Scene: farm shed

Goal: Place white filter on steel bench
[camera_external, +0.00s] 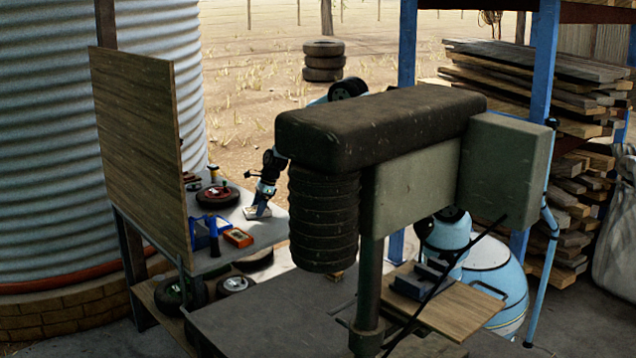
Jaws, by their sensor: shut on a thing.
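The steel bench (270,232) stands at the left of the external view, behind an upright wooden panel that hides part of its top. My gripper (258,211) points down over the right part of the bench top. It is shut on a small pale, flat thing that looks like the white filter (250,213). The filter is low, at or just above the bench surface; I cannot tell whether it touches. The fingers cover part of it, and a dark drill press in front hides much of my arm.
On the bench are a dark round part with a red centre (218,195), an orange meter (238,238) and a blue tool (208,228). The wooden panel (140,140) and drill press (380,125) are tall obstacles. Some bare bench lies near the gripper.

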